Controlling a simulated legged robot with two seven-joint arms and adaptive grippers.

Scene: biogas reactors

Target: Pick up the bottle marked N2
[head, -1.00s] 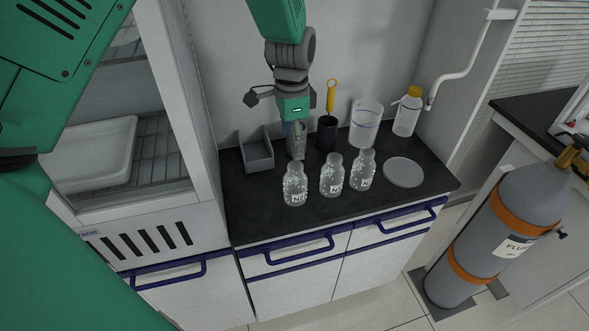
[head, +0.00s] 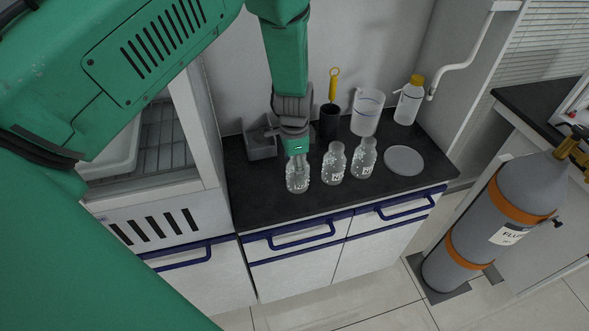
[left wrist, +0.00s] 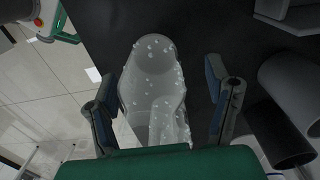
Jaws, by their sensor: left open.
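Three clear glass bottles with small labels stand in a row on the black counter: the left bottle (head: 297,180), the middle bottle (head: 333,166) and the right bottle (head: 364,160). The label writing is too small to read surely, and the left bottle's label is hard to make out. My left gripper (head: 296,158) is directly over the left bottle, pointing down and covering its top. In the left wrist view, the gripper (left wrist: 165,100) is open, with one finger on each side of a clear speckled bottle (left wrist: 152,75). A gap shows beside the right finger.
Behind the bottles are a grey bin (head: 262,145), a black holder (head: 329,121) with a yellow-handled tool, a clear beaker (head: 367,112) and a yellow-capped bottle (head: 409,102). A round grey disc (head: 404,160) lies at right. The counter (head: 265,205) is clear in front.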

